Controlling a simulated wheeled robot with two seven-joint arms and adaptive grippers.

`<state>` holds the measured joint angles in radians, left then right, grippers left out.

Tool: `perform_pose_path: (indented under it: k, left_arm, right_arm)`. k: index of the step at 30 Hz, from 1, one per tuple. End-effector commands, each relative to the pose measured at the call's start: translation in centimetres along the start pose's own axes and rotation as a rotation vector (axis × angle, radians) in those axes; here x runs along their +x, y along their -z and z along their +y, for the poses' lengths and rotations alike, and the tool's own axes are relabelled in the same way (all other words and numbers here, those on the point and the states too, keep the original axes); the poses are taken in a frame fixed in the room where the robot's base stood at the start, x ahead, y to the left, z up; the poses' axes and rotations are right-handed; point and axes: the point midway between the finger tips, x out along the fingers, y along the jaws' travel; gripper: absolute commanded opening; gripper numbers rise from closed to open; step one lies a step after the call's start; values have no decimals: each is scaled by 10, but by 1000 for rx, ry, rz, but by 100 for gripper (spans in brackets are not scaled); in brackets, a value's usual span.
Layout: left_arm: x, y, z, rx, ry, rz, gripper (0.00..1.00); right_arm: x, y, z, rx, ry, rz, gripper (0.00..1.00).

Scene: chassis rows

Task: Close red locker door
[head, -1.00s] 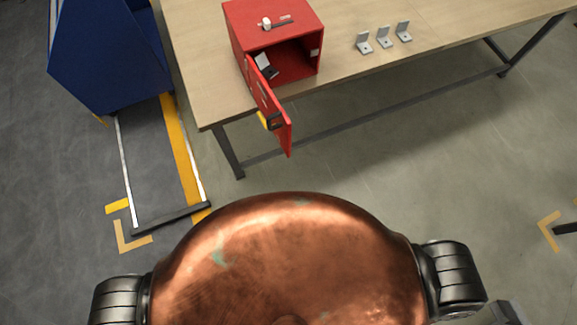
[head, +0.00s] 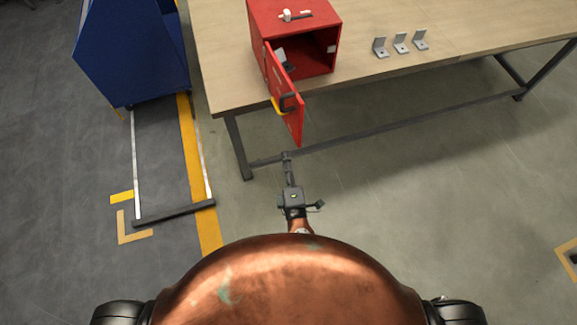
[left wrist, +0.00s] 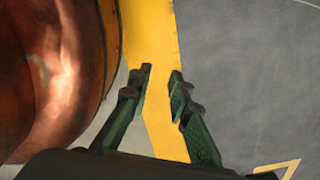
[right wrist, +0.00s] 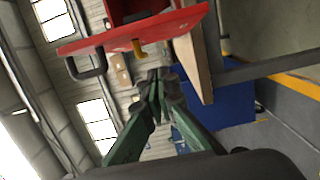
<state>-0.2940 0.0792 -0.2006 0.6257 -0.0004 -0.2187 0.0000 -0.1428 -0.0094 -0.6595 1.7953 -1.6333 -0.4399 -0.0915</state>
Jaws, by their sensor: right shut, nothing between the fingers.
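The red locker (head: 308,50) stands on the wooden table near its left end. Its red door (head: 284,93) hangs wide open toward me, with a black handle and a yellow latch piece (head: 279,106). In the right wrist view the door (right wrist: 150,28) crosses the top, with the black handle (right wrist: 88,68) on it. My right gripper (head: 287,156) is shut and empty, in front of and below the door, apart from it; its closed fingers also show in the right wrist view (right wrist: 158,82). My left gripper (left wrist: 161,80) is open and empty over the floor beside my body, outside the head view.
Several grey metal brackets (head: 401,43) stand on the table (head: 460,45) right of the locker. A small hammer-like tool lies on the locker top. A blue cabinet (head: 130,55) stands at the left. The floor before the table is clear.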

Motion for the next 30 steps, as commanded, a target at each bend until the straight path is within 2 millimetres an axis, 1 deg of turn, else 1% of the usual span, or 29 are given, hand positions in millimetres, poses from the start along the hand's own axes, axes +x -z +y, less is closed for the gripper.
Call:
perform_pose_path:
  k: [1,7,9,12,15,20,30]
  left_arm:
    - [-1,-2,0,0,0,-2,18]
    - [-2,-8,-1,-2,1,-10,18]
    - [-5,-9,-1,-2,1,-11,18]
    - [-6,-8,-2,-2,2,-11,18]
    - [-8,-8,-2,-2,3,-11,18]
    - [-8,-8,-2,-2,3,-10,18]
    - [-8,-7,-2,-3,2,-9,18]
  right_arm:
    - [12,1,2,1,-3,1,0]
    - [52,2,1,0,-1,3,0]
    - [54,-12,0,-2,1,0,0]
    - [57,-24,0,-1,1,2,0]
    - [59,-32,0,-1,1,3,0]
    - [60,-37,-1,1,1,4,0]
    - [60,-38,-1,1,2,5,0]
